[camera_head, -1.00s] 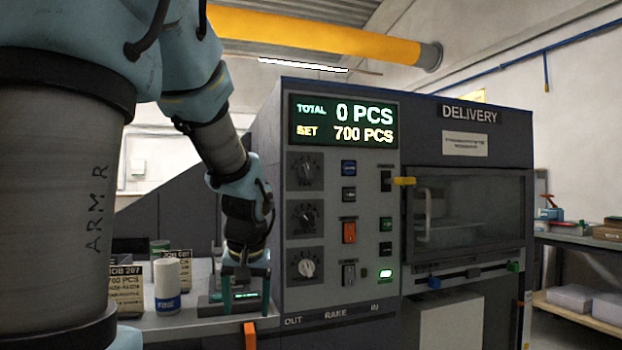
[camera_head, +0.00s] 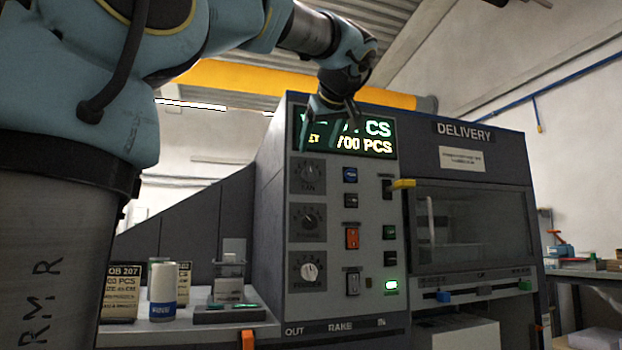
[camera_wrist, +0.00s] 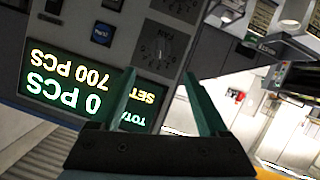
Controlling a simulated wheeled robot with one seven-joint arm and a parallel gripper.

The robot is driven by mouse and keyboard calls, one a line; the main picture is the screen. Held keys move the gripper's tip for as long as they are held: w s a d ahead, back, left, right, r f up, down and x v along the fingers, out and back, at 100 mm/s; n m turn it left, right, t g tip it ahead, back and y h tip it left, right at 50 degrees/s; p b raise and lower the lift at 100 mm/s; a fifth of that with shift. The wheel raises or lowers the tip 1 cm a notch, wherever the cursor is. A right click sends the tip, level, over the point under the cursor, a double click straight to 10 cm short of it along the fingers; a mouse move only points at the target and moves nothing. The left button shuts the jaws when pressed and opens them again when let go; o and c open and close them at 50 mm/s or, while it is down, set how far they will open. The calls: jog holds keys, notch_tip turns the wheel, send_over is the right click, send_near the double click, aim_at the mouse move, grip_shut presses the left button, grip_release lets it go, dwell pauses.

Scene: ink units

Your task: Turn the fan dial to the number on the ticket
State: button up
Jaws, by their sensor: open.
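The fan dial (camera_head: 308,175) is the top of three round dials on the grey panel, just under the lit display. In the wrist view the fan dial (camera_wrist: 157,47) appears upside down, just beyond the fingertips. My gripper (camera_head: 327,138) is open and empty in front of the display, above the fan dial, and hides part of the total line. In the wrist view its two green fingers (camera_wrist: 160,78) stand apart with nothing between them. The ticket (camera_head: 122,290), marked JOB 207 and 700 PCS, stands on the bench at left; its lower lines are too small to read.
The display (camera_head: 365,146) reads SET 700 PCS. Two more dials (camera_head: 308,222) sit below the fan dial, with several buttons and switches to their right. A white cylinder (camera_head: 163,285) and a second card (camera_head: 184,278) stand by the ticket.

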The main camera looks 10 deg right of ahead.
aim_at(310, 169)
jog(key=x, duration=1)
jog(key=shift+w+f, duration=0.15)
jog(key=shift+a, duration=0.1)
grip_shut()
